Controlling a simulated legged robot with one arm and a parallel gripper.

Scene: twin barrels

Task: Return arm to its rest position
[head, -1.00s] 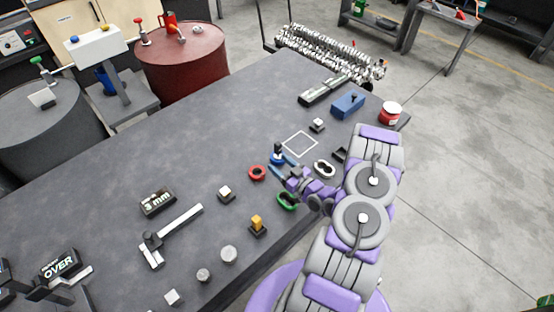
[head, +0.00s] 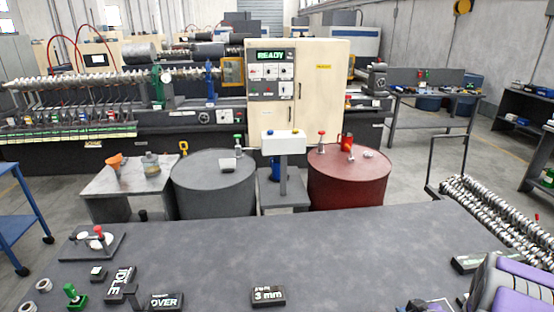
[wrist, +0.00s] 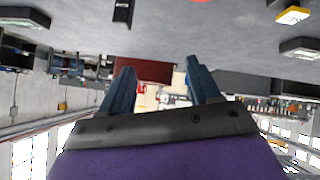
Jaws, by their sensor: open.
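My gripper (wrist: 159,66) shows in the wrist view with its two blue fingers apart and nothing between them. The wrist picture is upside down, with the grey tabletop along its top. My purple and grey arm (head: 508,285) is at the bottom right corner of the head view, over the right end of the table (head: 340,245). The gripper's fingers cannot be made out in the head view.
A grey barrel (head: 213,185) and a red barrel (head: 348,178) stand behind the table, with a white control box (head: 283,143) between them. A 3 mm block (head: 268,296) and an OVER block (head: 165,301) lie near the front. The table's middle is clear.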

